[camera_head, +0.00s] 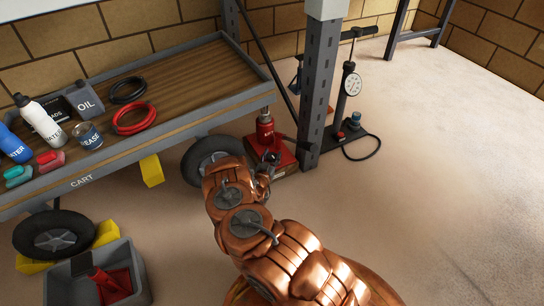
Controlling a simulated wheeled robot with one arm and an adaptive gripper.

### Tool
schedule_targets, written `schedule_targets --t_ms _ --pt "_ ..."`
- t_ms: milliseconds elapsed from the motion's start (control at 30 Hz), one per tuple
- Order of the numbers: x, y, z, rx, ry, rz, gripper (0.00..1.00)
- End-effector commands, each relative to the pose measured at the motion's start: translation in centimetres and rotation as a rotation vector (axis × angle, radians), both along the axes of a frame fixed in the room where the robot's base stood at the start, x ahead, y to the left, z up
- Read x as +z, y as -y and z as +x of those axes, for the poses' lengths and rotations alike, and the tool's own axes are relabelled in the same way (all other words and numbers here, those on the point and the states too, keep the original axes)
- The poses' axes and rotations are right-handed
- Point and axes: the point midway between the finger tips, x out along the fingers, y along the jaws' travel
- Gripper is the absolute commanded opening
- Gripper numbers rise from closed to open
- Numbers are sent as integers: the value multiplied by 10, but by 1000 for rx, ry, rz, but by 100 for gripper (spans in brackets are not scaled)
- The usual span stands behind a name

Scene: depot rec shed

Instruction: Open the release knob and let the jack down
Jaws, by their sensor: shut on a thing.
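The red bottle jack (265,133) stands upright at the cart's right end, beside the grey post, on a low red and brown base (286,170). My gripper (267,168) is low at the jack's front, its fingers shut close against the jack's lower part. The release knob is hidden by the fingers and too small to make out; the grip is at the place where it sits. A dark bar shows at the jack's right side. The cart (160,150) stands over the near wheel (210,157); I cannot tell whether the wheel touches the floor.
Yellow chocks (152,170) and a grey bin (135,265) are at left. A floor pump (349,95) stands behind the post (318,90). The floor at right is clear.

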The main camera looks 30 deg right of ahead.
Motion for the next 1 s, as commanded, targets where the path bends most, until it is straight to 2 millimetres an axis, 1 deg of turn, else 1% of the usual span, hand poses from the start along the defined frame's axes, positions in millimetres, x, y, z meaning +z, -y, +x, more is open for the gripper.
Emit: schedule_targets --t_ms 33,100,467,667,1000 --pt "0 0 0 0 0 0 18" --pt "0 0 0 0 0 0 12" --pt "3 1 -2 51 -4 -2 12" --pt "5 2 -3 150 -5 0 12" --pt "1 3 -3 380 -5 2 12"
